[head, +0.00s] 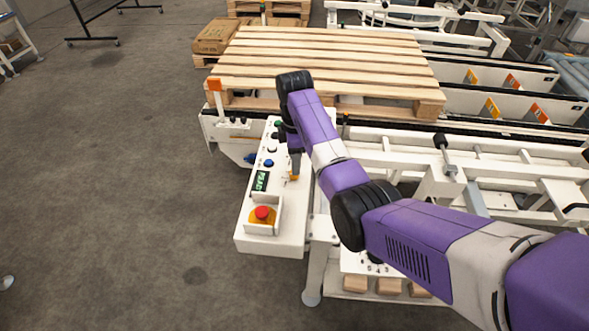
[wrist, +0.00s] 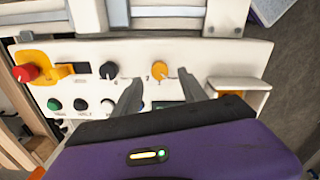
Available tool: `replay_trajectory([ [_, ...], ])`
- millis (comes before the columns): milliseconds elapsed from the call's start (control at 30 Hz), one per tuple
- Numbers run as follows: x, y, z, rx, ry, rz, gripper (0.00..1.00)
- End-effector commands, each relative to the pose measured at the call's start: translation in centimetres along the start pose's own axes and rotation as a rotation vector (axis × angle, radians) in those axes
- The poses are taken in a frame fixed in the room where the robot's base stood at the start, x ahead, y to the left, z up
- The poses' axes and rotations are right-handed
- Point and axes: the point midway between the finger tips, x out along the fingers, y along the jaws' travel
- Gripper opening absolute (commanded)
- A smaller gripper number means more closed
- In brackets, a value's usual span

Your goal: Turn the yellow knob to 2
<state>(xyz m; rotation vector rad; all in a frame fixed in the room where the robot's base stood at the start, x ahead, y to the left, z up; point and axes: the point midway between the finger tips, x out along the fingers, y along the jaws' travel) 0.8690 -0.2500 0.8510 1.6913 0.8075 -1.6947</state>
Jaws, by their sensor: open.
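The yellow knob (wrist: 161,73) is on the white control panel (wrist: 208,57) in the wrist view. Small marks around it are too small to read, so its setting cannot be told. My gripper (wrist: 160,79) is open, with one grey finger on each side of the knob. Whether either finger touches it cannot be told. In the head view my gripper (head: 294,163) reaches down over the panel (head: 285,228), and an orange-yellow bit of the knob (head: 294,177) shows just by its tip.
A red emergency button (head: 263,213) sits in a raised guard on the panel, near a green display (head: 260,181). A black knob (wrist: 108,70) and several push buttons, one green (wrist: 54,104), are close by. A wooden pallet (head: 325,60) lies on the conveyor behind.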

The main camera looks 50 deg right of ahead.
Motion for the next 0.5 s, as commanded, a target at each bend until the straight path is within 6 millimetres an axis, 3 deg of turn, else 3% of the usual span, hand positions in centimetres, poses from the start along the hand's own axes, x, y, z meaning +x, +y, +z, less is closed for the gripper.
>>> replay_trajectory([
  [233,3.5,0.0,0.0,0.001,0.0,0.0,0.5],
  [500,4.7,0.0,0.0,0.001,0.0,0.003,0.5],
])
